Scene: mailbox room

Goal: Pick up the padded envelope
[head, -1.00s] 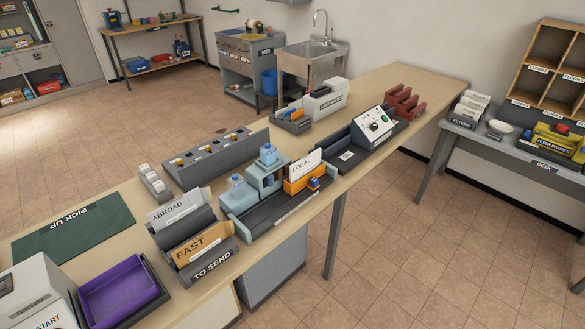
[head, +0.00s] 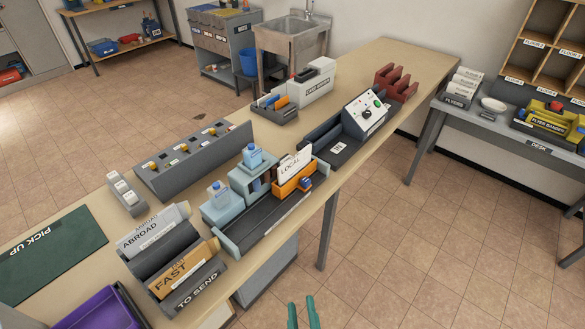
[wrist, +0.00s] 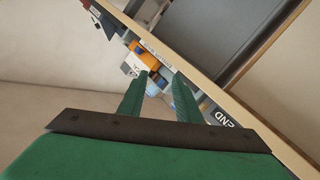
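I cannot tell for sure which thing is the padded envelope. A tan piece marked FAST (head: 178,273) and a pale piece marked ABROAD (head: 150,232) lie in the dark TO SEND rack (head: 205,289) on the long table. The tan one could be an envelope or a label. My gripper (head: 303,304) shows as two green fingers at the bottom of the head view, out past the table's front edge. In the wrist view my gripper (wrist: 160,80) has its fingers apart with nothing seen between them. The table edge and the orange LOCAL holder (wrist: 146,54) appear beyond them, tilted.
The long wooden table (head: 392,62) carries a purple tray (head: 100,312), a green PICK UP mat (head: 50,254), a grey switch panel (head: 195,160), light blue dispensers (head: 255,175) and a machine with knobs (head: 364,115). A grey desk (head: 480,121) stands at right. The tiled floor in front is clear.

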